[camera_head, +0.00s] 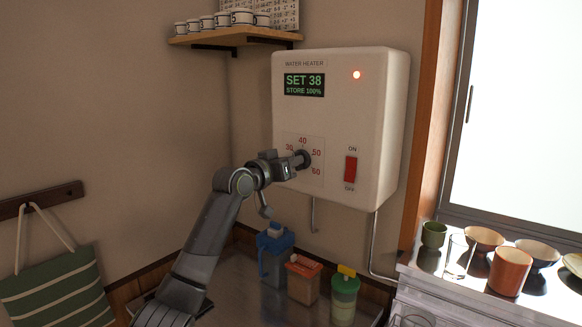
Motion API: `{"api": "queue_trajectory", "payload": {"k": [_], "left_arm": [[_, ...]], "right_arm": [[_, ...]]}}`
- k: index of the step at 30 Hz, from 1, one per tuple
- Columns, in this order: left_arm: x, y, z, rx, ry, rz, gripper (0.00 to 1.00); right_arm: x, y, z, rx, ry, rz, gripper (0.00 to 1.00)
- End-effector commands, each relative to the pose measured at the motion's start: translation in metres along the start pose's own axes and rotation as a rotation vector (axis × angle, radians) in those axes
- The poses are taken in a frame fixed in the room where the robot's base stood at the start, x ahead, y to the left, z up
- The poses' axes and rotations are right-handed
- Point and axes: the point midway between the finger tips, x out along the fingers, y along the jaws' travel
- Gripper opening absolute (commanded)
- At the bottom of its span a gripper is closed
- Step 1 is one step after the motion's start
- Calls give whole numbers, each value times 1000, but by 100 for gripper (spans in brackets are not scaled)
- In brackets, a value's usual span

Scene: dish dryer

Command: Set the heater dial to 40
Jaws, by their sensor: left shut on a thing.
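The white water heater (390,130) hangs on the wall near the corner. Its green-lit display (304,85) reads SET 38 and STORE 100%. My right gripper is not in view.
Bowls and cups stand at the right by the window.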

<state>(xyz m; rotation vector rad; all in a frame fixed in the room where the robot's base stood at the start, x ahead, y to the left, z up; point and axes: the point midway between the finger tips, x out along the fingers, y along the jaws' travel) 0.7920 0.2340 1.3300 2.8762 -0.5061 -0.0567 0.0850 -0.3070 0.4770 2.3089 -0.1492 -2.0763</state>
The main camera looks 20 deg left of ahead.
Motion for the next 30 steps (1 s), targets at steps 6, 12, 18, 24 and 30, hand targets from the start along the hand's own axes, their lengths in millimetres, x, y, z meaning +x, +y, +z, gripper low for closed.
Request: {"api": "queue_trajectory", "payload": {"k": [6,12,18,24,30], "left_arm": [[0,0,2,128,-2,-1,0],[0,0,1,195,-2,0,0],[0,1,1,222,-2,0,0],[0,1,1,225,-2,0,0],[0,1,1,224,-2,0,15]], "right_arm": [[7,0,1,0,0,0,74],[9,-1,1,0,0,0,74],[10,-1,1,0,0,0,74],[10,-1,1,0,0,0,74],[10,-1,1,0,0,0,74]]}}
